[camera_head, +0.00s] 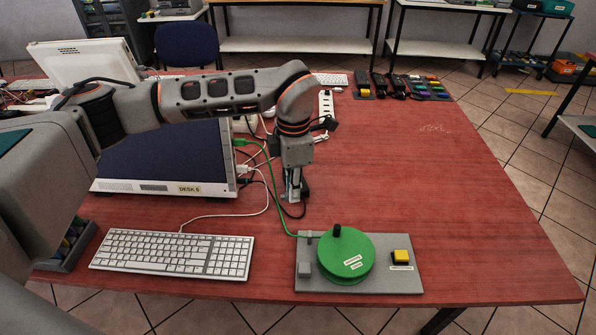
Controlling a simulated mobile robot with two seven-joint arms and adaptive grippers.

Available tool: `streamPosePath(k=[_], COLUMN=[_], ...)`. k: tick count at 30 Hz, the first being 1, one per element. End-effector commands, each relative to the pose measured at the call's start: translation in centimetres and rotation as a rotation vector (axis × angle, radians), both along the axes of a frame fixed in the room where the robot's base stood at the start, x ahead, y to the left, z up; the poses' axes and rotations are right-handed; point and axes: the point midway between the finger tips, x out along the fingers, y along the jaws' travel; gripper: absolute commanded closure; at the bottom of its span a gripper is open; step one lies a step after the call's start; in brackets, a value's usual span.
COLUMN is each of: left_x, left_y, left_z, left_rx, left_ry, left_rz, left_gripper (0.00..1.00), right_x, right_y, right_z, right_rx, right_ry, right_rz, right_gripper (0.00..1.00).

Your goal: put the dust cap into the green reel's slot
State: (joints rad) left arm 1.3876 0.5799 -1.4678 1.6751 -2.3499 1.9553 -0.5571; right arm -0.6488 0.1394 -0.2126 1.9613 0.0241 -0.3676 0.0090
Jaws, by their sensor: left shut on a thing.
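The green reel (346,262) lies on a grey base plate (385,285) at the front of the red desk, with a black knob (337,230) on its top. A thin green cable (268,180) runs from the monitor's side down to the plate. My left gripper (294,196) points down behind the reel, beside the monitor's right edge. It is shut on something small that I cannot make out. I cannot pick out the dust cap for certain, nor the reel's slot. My right gripper is out of view.
A yellow block (400,256) sits on the plate's right side. The white keyboard (173,254) lies to the left, the monitor (165,158) behind it. White and black cables lie near the gripper. A power strip (326,105) stands behind. The desk's right side is clear.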

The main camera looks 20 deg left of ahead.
Motion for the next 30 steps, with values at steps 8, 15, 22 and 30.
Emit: streamPosePath(k=[8, 15, 22, 30], left_x=[-2.5, -4.6, -6.7, -9.3], left_y=[0.6, 1.1, 1.6, 2.2], left_z=[-3.1, -5.4, -7.4, -9.3], left_rx=[0.013, 0.024, 0.033, 0.041], left_ry=[0.006, 0.005, 0.0, -0.005], left_rz=[0.489, 0.92, 1.337, 1.829], left_gripper=[1.0, 1.0, 1.0, 1.0], right_x=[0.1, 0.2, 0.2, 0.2], right_y=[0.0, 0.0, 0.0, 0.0], right_z=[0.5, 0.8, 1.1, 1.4], right_rx=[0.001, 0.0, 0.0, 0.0], right_ry=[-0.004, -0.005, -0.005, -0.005], right_rz=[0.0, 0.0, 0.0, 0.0], right_gripper=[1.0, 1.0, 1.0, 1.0])
